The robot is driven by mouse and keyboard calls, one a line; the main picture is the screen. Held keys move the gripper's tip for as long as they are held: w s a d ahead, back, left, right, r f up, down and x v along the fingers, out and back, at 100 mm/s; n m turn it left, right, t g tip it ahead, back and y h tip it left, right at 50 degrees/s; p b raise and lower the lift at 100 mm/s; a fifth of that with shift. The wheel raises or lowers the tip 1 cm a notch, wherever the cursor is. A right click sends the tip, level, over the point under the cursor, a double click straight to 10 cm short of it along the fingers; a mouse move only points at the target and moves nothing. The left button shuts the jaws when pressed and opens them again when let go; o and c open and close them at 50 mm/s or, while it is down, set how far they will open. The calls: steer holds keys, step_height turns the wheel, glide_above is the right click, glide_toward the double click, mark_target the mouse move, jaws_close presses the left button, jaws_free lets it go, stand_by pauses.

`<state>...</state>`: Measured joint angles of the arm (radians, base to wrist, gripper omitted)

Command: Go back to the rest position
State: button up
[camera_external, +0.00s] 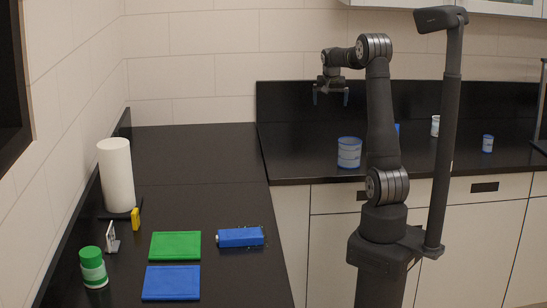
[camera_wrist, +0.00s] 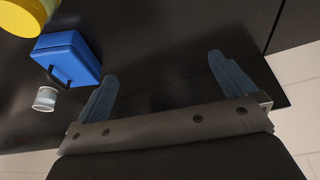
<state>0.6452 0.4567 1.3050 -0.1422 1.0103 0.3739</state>
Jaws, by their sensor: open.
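My gripper (camera_external: 331,99) hangs in the air above the back counter, pointing down, with its arm raised. In the wrist view, its two blue-grey fingers (camera_wrist: 165,68) are spread wide apart with nothing between them. The dark countertop (camera_wrist: 160,35) lies below them. No object touches the fingers.
On the back counter are a blue-and-white can (camera_external: 349,153), a white can (camera_external: 435,125) and a small cup (camera_external: 487,143). The wrist view shows a blue handled box (camera_wrist: 68,58), a small white cup (camera_wrist: 45,98) and a yellow round object (camera_wrist: 22,14). Green (camera_external: 175,245) and blue (camera_external: 171,282) mats lie left.

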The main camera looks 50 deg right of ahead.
steer(key=w+a, duration=0.4)
steer(key=a, duration=0.2)
